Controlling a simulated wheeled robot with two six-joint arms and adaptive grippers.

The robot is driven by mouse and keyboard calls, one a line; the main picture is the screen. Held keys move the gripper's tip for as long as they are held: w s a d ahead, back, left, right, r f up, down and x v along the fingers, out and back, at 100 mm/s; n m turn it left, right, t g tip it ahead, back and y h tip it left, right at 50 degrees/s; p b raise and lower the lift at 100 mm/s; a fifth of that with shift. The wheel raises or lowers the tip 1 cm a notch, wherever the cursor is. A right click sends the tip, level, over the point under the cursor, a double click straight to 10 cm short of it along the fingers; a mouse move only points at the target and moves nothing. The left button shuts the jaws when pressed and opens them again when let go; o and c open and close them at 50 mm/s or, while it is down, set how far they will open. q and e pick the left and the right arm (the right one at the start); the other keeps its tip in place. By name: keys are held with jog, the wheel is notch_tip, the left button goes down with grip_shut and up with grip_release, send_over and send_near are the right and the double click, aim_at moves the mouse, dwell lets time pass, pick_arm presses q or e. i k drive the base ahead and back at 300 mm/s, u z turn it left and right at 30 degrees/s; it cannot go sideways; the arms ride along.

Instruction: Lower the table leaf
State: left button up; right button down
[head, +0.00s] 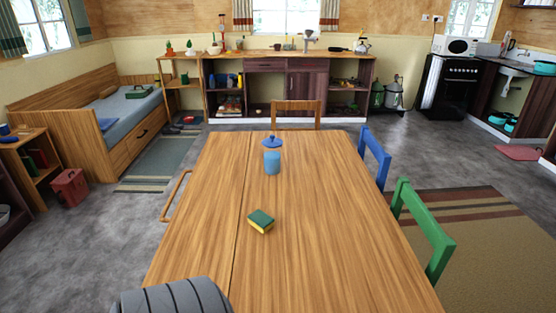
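The wooden table (320,235) fills the middle of the head view. A thin dark seam runs along its length and marks off the narrower left-hand leaf (205,215). The leaf appears raised and level with the rest of the top. Nothing stands on the visible part of the leaf. A curved wooden piece (176,196) shows beside its left edge; I cannot tell whether it is a chair back or part of the table. The leaf's underside and any support are hidden. Neither of my grippers is in view.
Right of the seam lie a sponge (260,221), a blue cup (272,163) and a blue lid-like item (272,142). Green (425,228) and blue (375,157) chairs stand at the right, a wooden chair (297,114) behind. Floor at the left is mostly clear.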

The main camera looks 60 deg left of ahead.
aim_at(199, 238)
jog(key=z, duration=1.35)
jog(key=k, duration=2.95)
jog(key=u, duration=0.9)
jog(key=i, duration=0.1)
jog(key=u, duration=0.65)
